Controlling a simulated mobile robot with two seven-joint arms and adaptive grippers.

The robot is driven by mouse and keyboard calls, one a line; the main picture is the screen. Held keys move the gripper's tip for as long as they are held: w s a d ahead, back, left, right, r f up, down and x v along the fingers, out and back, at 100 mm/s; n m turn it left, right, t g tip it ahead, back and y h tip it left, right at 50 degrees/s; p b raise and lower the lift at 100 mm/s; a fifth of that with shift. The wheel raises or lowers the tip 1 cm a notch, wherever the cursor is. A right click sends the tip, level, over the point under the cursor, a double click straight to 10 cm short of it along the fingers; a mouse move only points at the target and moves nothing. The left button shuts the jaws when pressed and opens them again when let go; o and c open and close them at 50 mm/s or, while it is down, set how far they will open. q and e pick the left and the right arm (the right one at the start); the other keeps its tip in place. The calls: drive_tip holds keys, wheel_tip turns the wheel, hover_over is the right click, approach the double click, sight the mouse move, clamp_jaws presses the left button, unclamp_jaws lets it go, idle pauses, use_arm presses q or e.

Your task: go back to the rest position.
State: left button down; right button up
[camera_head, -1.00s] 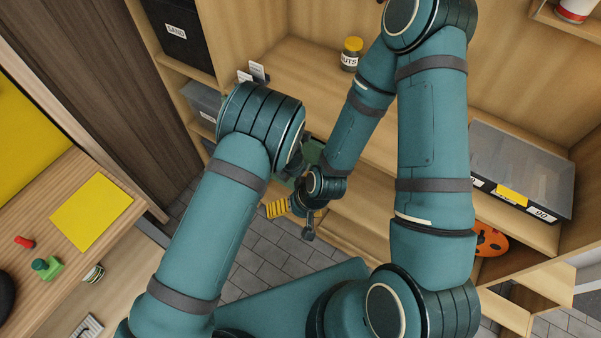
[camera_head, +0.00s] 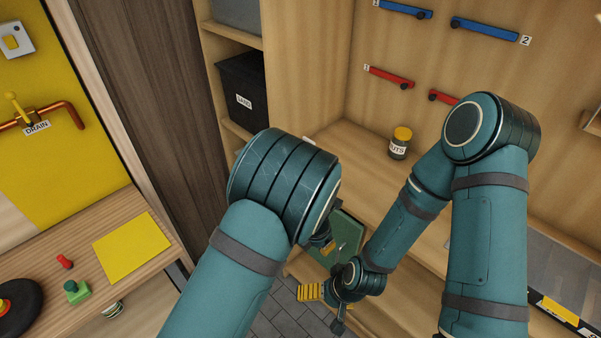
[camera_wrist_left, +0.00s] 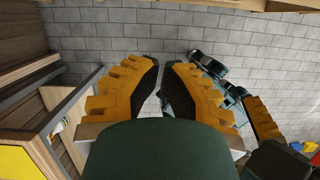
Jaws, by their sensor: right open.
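My left arm comes in from the left in the head view, and its thick joint hides most of my left gripper (camera_head: 326,246). Only a small yellow-orange part shows past it. In the left wrist view the left gripper's (camera_wrist_left: 163,64) two yellow fingers with black pads lie close together with a narrow gap. Nothing is seen held between them. My right gripper (camera_head: 322,308) is lower in the head view, its yellow ribbed finger pointing left over the floor. It is open and looks empty.
A jar with a yellow lid (camera_head: 400,141) stands on the wooden shelf at the back. A black bin (camera_head: 243,88) sits in the cabinet. The bench at left holds a yellow sheet (camera_head: 131,248) and small parts. Tiled floor (camera_head: 285,318) shows below my grippers.

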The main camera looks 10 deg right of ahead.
use_arm(q)
drive_tip(key=s+a+f+m+b, duration=0.2)
drive_tip(key=a+f+m, duration=0.25)
drive_tip(key=a, duration=0.35)
drive_tip(key=s+a+f+m+b, duration=0.25)
drive_tip(key=a+f+m, duration=0.2)
drive_tip(key=a, duration=0.25)
drive_tip(key=s+a+f+m+h+b, duration=0.1)
drive_tip(key=s+a+f+m+b, duration=0.3)
drive_tip(key=s+a+m, duration=0.3)
drive_tip(key=shift+s+a+m+t+b, duration=0.35)
drive_tip(key=shift+s+m, duration=1.1)
drive_tip(key=shift+m, duration=1.65)
